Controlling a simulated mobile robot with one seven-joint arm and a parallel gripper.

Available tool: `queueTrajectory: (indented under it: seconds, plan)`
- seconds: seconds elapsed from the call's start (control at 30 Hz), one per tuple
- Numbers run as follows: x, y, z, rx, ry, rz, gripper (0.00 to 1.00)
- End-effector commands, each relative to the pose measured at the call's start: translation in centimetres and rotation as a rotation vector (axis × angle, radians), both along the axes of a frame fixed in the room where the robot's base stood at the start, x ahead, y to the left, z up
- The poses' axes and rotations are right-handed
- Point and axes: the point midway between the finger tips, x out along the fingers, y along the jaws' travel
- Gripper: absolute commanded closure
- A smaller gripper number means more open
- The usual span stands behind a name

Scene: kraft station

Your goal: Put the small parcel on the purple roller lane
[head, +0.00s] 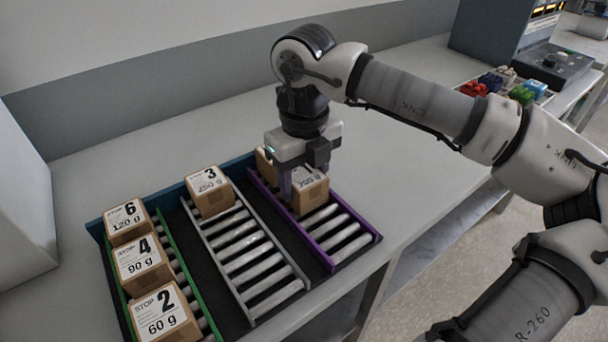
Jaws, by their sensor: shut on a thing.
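My gripper (305,178) is over the back half of the purple roller lane (352,246), pointing down. It is shut on a brown parcel (312,196) with a white label, partly hidden by the fingers. The number on this label is mostly covered. The held parcel is within the purple lane, low over the rollers; I cannot tell if it rests on them. Another brown parcel (264,166) sits behind it at the lane's far end, mostly hidden by my gripper. The front rollers of the purple lane are bare.
The grey lane (256,270) holds parcel 3 (209,191) at its far end. The green lane (196,294) holds parcels 6 (127,221), 4 (144,265) and 2 (165,316). The table right of the purple lane is clear. Coloured items (500,84) lie at the far right.

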Motion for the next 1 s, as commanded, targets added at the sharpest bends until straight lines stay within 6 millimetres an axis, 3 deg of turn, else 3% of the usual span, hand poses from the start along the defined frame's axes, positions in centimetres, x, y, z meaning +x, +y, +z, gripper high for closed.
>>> queueTrajectory:
  seconds: [0.23,0.27,0.43,0.83,1.0]
  plan:
    - [0.0,0.0,-0.4,0.0,-0.001,0.0,0.74]
    - [0.0,0.0,-0.4,-0.001,-0.001,0.0,0.44]
    - [0.0,0.0,-0.2,0.0,0.0,0.0,0.24]
    - [0.0,0.0,0.5,0.0,-0.001,0.0,0.24]
    - [0.1,0.0,3.6,0.0,-0.004,-0.001,0.24]
